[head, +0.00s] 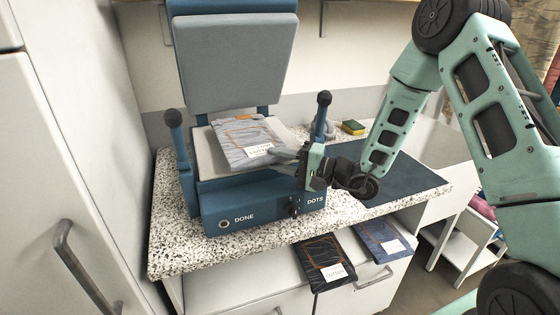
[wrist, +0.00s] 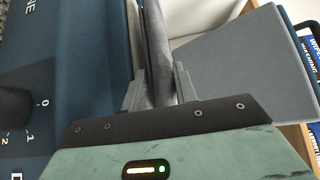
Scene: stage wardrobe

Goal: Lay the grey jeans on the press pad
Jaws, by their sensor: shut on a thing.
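The folded grey jeans (head: 243,136), with orange stitching and a white label, lie over the press pad (head: 207,150) of the blue press. In the wrist view the grey jeans (wrist: 156,45) show edge-on between the fingers. My gripper (head: 280,157) reaches in from the right, shut on the near right edge of the jeans; its fingers also show in the wrist view (wrist: 160,88). The press lid (head: 236,62) stands open behind the pad. Whether the jeans' whole underside rests on the pad, I cannot tell.
The press has upright handles at left (head: 174,135) and right (head: 322,115). A dark blue mat (head: 400,178) and a sponge (head: 353,127) lie on the speckled counter (head: 180,248). Black jeans (head: 324,262) and blue jeans (head: 383,240) lie below its front edge. A white cabinet stands left.

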